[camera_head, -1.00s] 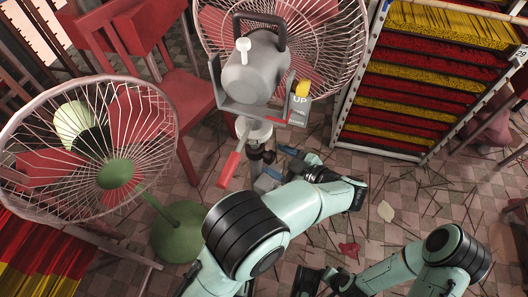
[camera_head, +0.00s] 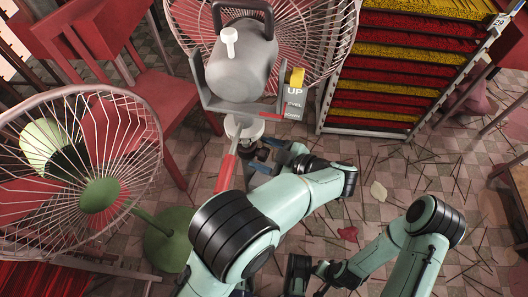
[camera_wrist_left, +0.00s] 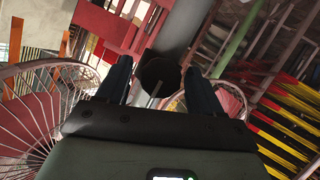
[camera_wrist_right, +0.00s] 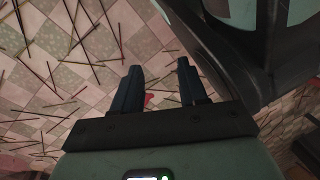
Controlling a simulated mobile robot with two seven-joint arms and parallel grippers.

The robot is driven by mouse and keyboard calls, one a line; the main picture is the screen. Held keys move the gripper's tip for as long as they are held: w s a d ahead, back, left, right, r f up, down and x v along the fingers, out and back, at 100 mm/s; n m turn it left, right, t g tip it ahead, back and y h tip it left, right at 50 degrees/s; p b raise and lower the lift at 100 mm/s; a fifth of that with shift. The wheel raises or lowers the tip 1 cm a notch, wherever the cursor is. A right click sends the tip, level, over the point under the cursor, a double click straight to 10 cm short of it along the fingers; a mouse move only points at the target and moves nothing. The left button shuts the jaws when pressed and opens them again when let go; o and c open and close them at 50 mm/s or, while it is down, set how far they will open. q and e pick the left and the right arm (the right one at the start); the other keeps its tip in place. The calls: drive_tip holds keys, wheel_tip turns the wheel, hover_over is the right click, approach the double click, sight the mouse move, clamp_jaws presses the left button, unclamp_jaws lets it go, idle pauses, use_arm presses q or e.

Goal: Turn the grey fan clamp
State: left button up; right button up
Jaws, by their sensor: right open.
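The grey fan (camera_head: 242,62) has a rounded grey motor housing in a U-shaped bracket, with a wire cage behind it. Below the bracket is a pale clamp collar (camera_head: 243,127). A lever with a red grip (camera_head: 226,173) slants down to the left from it. My left gripper (camera_head: 256,155) is just under the collar, to the right of the lever; contact cannot be told. In the left wrist view its fingers (camera_wrist_left: 158,82) are apart, with a dark round end (camera_wrist_left: 158,72) beyond them. My right gripper (camera_wrist_right: 157,82) is open and empty over the floor.
A green-hubbed fan (camera_head: 99,194) with a round green base (camera_head: 171,240) stands at left. A red chair (camera_head: 150,90) is behind it. A rack (camera_head: 328,128) of red and yellow incense is at right. A sign reading UP (camera_head: 293,92) hangs by the bracket. Sticks litter the floor.

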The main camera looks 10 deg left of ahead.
use_arm(q)
drive_tip(key=c, duration=0.9)
drive_tip(key=n+p, duration=0.1)
drive_tip(key=p, duration=0.2)
drive_tip(key=shift+t, duration=0.4)
drive_tip(key=shift+f, duration=0.1)
use_arm(e)
drive_tip(key=w+a+r+t, duration=0.1)
drive_tip(key=w+r+t, duration=0.1)
drive_tip(key=w+r, duration=0.3)
drive_tip(key=shift+w+r+t, duration=0.3)
drive_tip(key=shift+w+r, duration=0.05)
drive_tip(key=shift+w, duration=0.45)
use_arm(q)
drive_tip(key=o, duration=1)
drive_tip(key=shift+a, duration=0.1)
drive_tip(key=shift+c, duration=0.2)
